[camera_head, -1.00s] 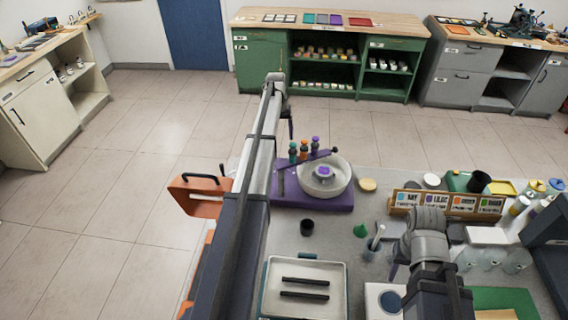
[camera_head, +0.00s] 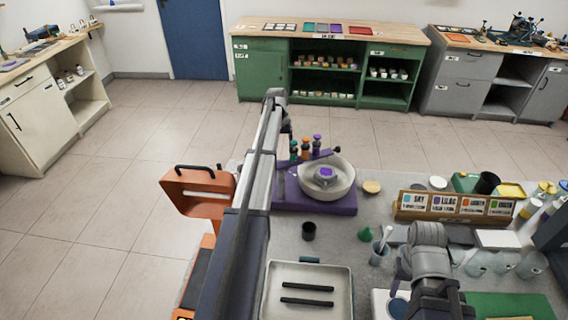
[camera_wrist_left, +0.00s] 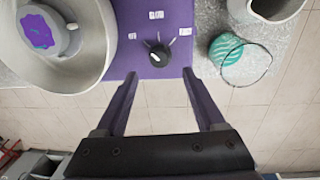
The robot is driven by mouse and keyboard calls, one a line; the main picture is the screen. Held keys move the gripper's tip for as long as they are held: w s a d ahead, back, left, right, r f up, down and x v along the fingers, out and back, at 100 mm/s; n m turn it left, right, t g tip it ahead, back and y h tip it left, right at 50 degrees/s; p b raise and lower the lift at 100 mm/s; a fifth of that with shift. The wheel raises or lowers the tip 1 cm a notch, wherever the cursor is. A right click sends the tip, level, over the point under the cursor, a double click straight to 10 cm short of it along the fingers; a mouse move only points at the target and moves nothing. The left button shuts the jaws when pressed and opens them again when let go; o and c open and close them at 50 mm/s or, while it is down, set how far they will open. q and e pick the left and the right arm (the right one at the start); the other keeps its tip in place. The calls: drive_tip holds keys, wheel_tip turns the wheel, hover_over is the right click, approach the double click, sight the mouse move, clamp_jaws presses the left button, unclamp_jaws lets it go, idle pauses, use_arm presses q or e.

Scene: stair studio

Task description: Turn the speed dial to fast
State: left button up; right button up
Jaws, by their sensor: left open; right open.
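The speed dial (camera_wrist_left: 159,55) is a black knob with a white mark on a purple base (camera_wrist_left: 175,12), with small white labels around it that are too small to read. My left gripper (camera_wrist_left: 160,76) is open, its two purple fingers apart just short of the dial, with nothing between them. In the head view the purple base (camera_head: 335,207) carries a white bowl (camera_head: 341,186); the dial is not visible there. My left arm reaches to the base's left side, its gripper (camera_head: 289,131) partly hidden. My right gripper (camera_head: 400,270) is over the bench at the right, empty as far as shows.
A teal ball (camera_wrist_left: 225,50) lies near the base. An orange container (camera_head: 197,190) is left of my arm.

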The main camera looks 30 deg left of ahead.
use_arm(q)
drive_tip(key=f+b, duration=0.6)
drive_tip(key=shift+w+d+f, duration=0.1)
drive_tip(key=shift+d+f, duration=0.15)
drive_tip(key=shift+f, duration=0.1)
use_arm(e)
wheel_tip(320, 180, down, 7)
drive_tip(key=shift+r, duration=0.2)
use_arm(q)
clamp_jaws()
